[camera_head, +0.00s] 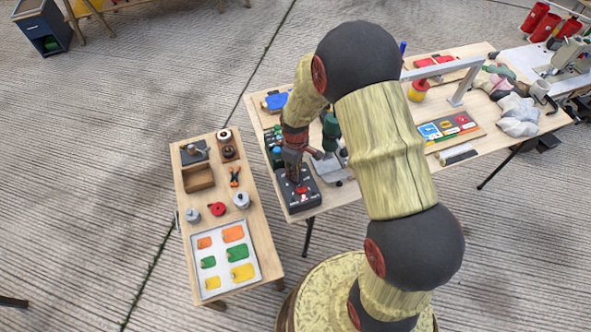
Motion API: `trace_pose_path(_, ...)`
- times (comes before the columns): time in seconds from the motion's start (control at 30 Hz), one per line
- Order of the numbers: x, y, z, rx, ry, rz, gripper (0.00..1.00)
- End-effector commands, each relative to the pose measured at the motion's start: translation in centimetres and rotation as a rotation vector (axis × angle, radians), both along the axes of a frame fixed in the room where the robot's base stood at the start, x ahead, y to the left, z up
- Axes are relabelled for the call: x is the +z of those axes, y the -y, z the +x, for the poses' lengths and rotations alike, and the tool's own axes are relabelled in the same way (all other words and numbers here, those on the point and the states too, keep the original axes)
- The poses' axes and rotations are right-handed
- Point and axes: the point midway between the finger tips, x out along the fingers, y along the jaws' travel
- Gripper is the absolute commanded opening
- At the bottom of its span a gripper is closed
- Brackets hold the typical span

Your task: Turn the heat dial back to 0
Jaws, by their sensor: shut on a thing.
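The heat dial (302,190) is a small red knob on top of a dark grey control box (297,203). The box sits at the near left corner of the larger wooden table. My gripper (299,182) points down over the box, with its fingers at the dial and shut on it. The fingers cover part of the dial. White marks show on the box top, but they are too small to read, so the dial's setting cannot be told.
A green and grey press-like tool (331,135) stands close behind my gripper. A smaller wooden table (235,205) to the left holds a white tray (204,290) with coloured tags, an open wooden box (198,178) and orange pliers (234,176). A gap separates the tables.

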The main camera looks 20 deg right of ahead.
Motion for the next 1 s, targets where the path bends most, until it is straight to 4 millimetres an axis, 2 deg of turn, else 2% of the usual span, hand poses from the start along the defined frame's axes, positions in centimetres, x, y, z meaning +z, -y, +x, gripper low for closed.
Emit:
trace_pose_path(0.23,0.10,-0.03,0.13,0.063,0.003,0.000,0.00)
trace_pose_path(0.7,0.08,-0.03,0.12,0.074,0.003,0.000,0.00)
trace_pose_path(0.73,0.08,-0.02,0.11,0.074,0.003,0.000,0.25)
trace_pose_path(1.0,0.03,-0.01,0.04,0.074,0.001,0.000,0.41)
